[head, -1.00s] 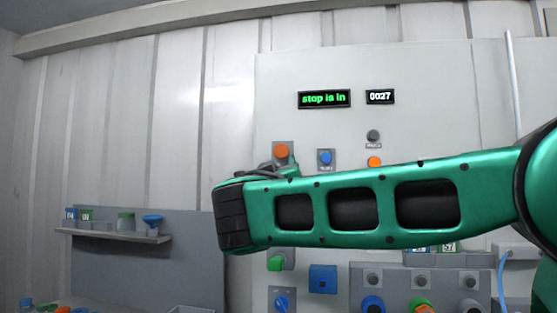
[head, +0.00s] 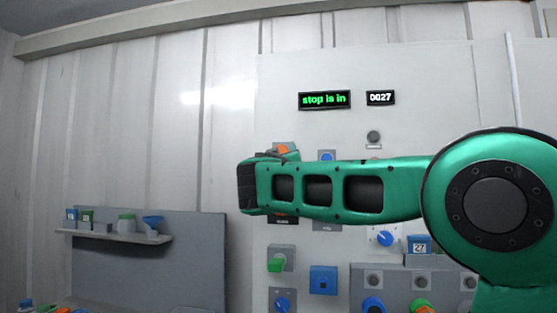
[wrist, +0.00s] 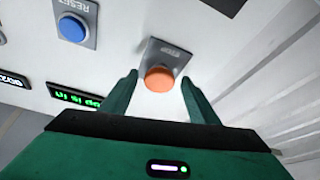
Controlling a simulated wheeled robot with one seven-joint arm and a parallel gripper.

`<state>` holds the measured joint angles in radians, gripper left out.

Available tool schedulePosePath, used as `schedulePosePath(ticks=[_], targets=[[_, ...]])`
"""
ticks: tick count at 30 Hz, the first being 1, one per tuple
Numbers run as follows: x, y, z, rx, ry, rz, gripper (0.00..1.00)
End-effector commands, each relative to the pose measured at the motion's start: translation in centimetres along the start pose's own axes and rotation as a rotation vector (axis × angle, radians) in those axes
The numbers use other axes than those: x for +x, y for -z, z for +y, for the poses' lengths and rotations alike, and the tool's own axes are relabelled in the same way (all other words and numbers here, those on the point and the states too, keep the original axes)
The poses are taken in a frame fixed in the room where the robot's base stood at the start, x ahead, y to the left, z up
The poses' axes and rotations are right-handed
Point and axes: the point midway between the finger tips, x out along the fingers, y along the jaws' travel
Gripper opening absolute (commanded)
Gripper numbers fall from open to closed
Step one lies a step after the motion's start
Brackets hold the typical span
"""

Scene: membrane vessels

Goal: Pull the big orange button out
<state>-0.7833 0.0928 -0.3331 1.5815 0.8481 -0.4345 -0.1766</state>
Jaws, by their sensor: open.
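The big orange button (wrist: 159,78) sits on a grey plate on the white panel. In the wrist view it lies between the tips of my open gripper (wrist: 160,88), one finger on each side, with visible gaps. I cannot tell whether the fingertips are level with the button's depth. In the head view only the upper part of the orange button (head: 282,149) shows above my arm, and the gripper fingers are mostly hidden. A green display (head: 324,100) reads "stop is in".
A blue reset button (wrist: 72,28) is beside the orange one. A counter (head: 380,97) reads 0027. A shelf (head: 120,234) with small containers is at the left.

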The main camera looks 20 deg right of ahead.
Motion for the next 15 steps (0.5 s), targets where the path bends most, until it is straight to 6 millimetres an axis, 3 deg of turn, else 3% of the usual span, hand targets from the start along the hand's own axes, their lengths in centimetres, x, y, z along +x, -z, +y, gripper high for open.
schedulePosePath(ticks=[6, 13, 15], targets=[[0.01, 0.01, 0.01, 0.000, 0.000, 0.000, 0.55], [-0.01, 0.01, -0.02, 0.000, 0.000, 0.000, 0.00], [-0.04, 0.02, -0.04, 0.001, 0.001, 0.000, 0.00]])
